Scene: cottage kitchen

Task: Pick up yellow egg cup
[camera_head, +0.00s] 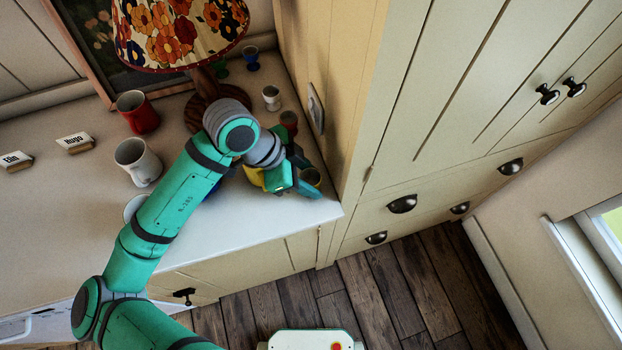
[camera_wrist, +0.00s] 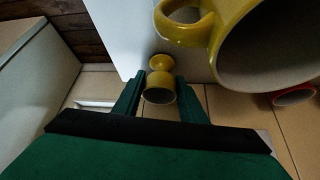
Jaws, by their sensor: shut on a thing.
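The yellow egg cup (camera_wrist: 160,88) sits between the two fingers of my gripper (camera_wrist: 159,96) in the wrist view. The fingers are shut on it, one on each side of its bowl, and its round foot points away from me. In the head view my gripper (camera_head: 304,183) is over the counter's right end, by the tall cupboard. A small olive-yellow cup (camera_head: 312,176) shows at the fingertips there, partly hidden. I cannot tell whether the egg cup touches the counter.
A yellow mug (camera_wrist: 206,30) is close beside the egg cup; my arm mostly hides it in the head view. A red cup (camera_head: 289,120), white egg cup (camera_head: 271,98), lamp (camera_head: 180,35), red mug (camera_head: 137,112) and white mug (camera_head: 138,161) stand on the counter (camera_head: 60,210).

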